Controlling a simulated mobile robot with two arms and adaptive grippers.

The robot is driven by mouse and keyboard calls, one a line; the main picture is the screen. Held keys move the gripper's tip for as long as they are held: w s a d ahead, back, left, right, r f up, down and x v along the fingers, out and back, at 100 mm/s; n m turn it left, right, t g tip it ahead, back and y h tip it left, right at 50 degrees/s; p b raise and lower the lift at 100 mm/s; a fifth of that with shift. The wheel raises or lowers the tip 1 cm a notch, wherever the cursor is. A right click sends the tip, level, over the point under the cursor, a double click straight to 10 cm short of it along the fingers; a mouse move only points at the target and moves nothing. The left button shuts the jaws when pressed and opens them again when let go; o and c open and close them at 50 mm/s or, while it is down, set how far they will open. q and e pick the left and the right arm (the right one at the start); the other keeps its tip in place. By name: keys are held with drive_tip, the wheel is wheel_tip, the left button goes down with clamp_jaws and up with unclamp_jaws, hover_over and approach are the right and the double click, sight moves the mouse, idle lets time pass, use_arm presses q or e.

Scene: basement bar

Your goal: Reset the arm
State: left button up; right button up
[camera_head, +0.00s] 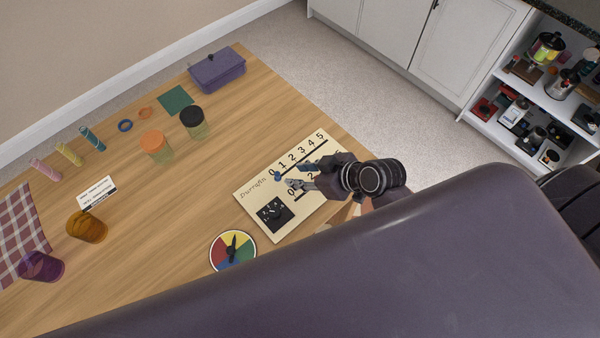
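My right gripper (294,176) is over the right part of a cream counting board (249,196) on the wooden table. Its two fingers are apart, with a gap between them, and I see nothing held. The board has printed numbers, a black square and a small blue piece (278,176) just left of the fingertips. I cannot tell whether a fingertip touches the board. Most of my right arm behind the wrist is hidden. My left gripper is not in view.
The wooden table (190,205) holds a colour spinner (233,251), two lidded jars (157,147) (194,122), a purple box (217,69), an orange cup (86,226) and a purple cup (41,266). Open shelves (540,95) stand at the right. The table's middle is clear.

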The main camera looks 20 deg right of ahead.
idle(0.5)
drive_tip(key=s+d+r+m+g+h, duration=0.1)
drive_tip(key=s+d+m+g+h, duration=0.1)
drive_tip(key=s, duration=0.5)
drive_tip(key=s+d+r+m+g+h, duration=0.2)
drive_tip(key=s+d+m+h, duration=0.1)
drive_tip(key=s, duration=0.5)
wheel_tip(320, 180, down, 30)
drive_tip(key=s+g+b, duration=0.1)
drive_tip(key=s+b, duration=0.1)
drive_tip(key=b, duration=0.1)
drive_tip(key=s+d+f+g+b, duration=0.1)
drive_tip(key=s+d+f+b, duration=0.2)
drive_tip(key=s+f, duration=1.4)
wheel_tip(320, 180, down, 2)
drive_tip(key=shift+s, duration=0.15)
